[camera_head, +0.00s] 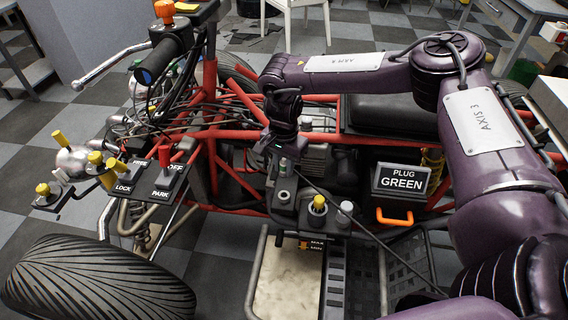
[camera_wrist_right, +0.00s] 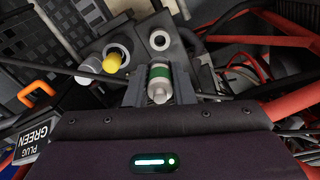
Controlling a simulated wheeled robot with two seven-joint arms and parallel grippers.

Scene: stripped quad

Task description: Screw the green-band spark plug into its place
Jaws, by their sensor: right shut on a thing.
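My right gripper (camera_wrist_right: 158,90) is shut on the green-band spark plug (camera_wrist_right: 159,74), whose green band and pale metal end show between the fingers in the right wrist view. A pale round ring with a dark centre (camera_wrist_right: 159,40) lies just beyond the plug on the grey block; I cannot tell whether the plug touches anything below it. In the head view the right gripper (camera_head: 278,146) points down above the engine block, and a small part of the plug (camera_head: 283,163) shows under it. My left gripper is not in view.
A sign (camera_head: 402,180) reads PLUG GREEN, with an orange handle (camera_head: 394,217) below it. A yellow-topped post (camera_head: 319,204) and a pale cap (camera_head: 346,210) stand on the block. Red frame tubes and a dark cable run close by. A switch panel (camera_head: 157,184) is at left.

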